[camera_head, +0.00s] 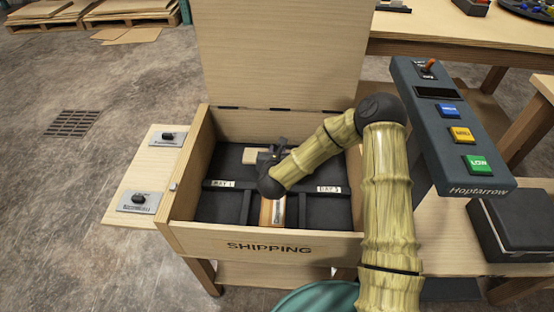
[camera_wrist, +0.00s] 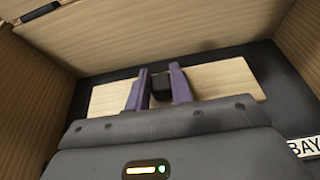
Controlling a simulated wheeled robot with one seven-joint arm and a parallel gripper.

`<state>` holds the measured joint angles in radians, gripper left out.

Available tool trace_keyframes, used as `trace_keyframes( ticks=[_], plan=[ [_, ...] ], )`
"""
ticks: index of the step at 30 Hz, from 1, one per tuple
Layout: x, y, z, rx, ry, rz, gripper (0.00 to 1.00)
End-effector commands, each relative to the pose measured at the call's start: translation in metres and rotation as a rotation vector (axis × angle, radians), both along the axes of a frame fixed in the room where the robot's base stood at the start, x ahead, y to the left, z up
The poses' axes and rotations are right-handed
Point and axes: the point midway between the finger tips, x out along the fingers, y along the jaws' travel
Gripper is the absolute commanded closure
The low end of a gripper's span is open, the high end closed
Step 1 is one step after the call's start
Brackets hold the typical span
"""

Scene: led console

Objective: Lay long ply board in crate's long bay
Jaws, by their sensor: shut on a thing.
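The long ply board (camera_wrist: 225,80) is a pale strip with a black knob (camera_wrist: 160,84) at its middle. It lies level along the crate's back wall, over the dark liner. My gripper (camera_wrist: 157,88) is shut on the knob, one purple finger on each side. In the head view only the left end of the board (camera_head: 250,156) shows; my arm hides the rest. The open wooden crate (camera_head: 275,247) is marked SHIPPING, and its dark liner has the long bay across the back. I cannot tell whether the board rests on the bay floor or hangs just above it.
The crate's lid (camera_head: 285,60) stands open at the back. A wooden piece (camera_head: 266,211) sits in the middle front slot, between two labelled bays. A console (camera_head: 450,125) with coloured buttons stands to the right. A side shelf (camera_head: 152,180) with two knobs is at the left.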

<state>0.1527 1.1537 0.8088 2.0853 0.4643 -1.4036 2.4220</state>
Motion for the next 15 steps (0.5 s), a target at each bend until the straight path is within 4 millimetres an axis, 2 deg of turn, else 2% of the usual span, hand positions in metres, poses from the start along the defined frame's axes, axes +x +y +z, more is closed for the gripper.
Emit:
trace_keyframes(
  ticks=[4,10,15],
  plan=[
    [0.000,0.000,-0.007,-0.001,0.001,0.000,1.00],
    [0.000,0.000,-0.035,-0.001,0.001,-0.001,1.00],
    [0.002,-0.008,-0.037,-0.001,-0.002,-0.013,1.00]
  ],
)
